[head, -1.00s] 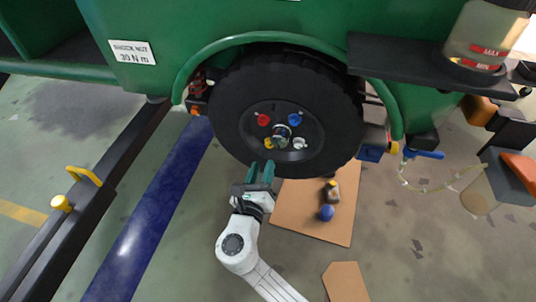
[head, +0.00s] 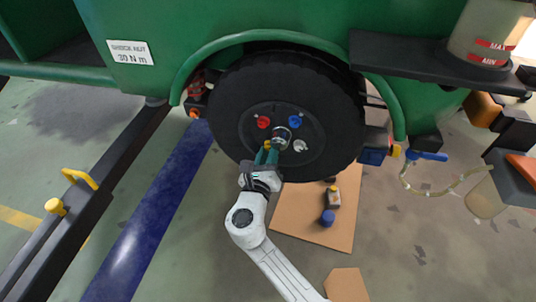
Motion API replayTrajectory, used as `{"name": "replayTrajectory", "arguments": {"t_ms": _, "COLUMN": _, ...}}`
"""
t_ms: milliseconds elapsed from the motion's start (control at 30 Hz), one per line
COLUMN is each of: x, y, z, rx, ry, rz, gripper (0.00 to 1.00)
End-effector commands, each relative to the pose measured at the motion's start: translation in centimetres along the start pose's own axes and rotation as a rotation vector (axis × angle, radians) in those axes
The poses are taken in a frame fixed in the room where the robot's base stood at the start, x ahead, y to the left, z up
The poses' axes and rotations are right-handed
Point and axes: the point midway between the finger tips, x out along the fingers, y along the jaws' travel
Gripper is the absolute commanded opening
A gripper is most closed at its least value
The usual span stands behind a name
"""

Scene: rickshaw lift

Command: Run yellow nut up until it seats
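The black wheel (head: 235,115) hangs under the green body, with coloured nuts around its metal hub (head: 282,136). The yellow nut (head: 267,145) is at the hub's lower left, mostly covered by my gripper's fingertips. My gripper (head: 267,154) has green fingers pointing up at the wheel face, with the tips at the yellow nut. I cannot tell whether the fingers are closed on it or only around it. The red nut (head: 263,122) is upper left, the blue nut (head: 295,122) upper right, and the white nut (head: 300,146) lower right.
A cardboard sheet (head: 290,220) on the floor under the wheel bears a bottle and a blue round item (head: 328,217). A blue beam (head: 160,205) and a dark rail with yellow handles (head: 80,178) lie left. A hose and clear container (head: 485,198) are at right.

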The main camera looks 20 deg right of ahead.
Motion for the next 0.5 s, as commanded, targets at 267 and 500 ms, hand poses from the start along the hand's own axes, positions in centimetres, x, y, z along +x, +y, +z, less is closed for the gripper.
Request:
{"name": "replayTrajectory", "arguments": {"t_ms": 267, "x": -0.03, "y": 0.02, "z": -0.02, "rx": 0.000, "ry": 0.000, "rz": 0.000, "gripper": 0.00}}
{"name": "replayTrajectory", "arguments": {"t_ms": 500, "x": -0.03, "y": 0.05, "z": -0.07, "rx": 0.030, "ry": 0.000, "rz": 0.000, "gripper": 0.00}}
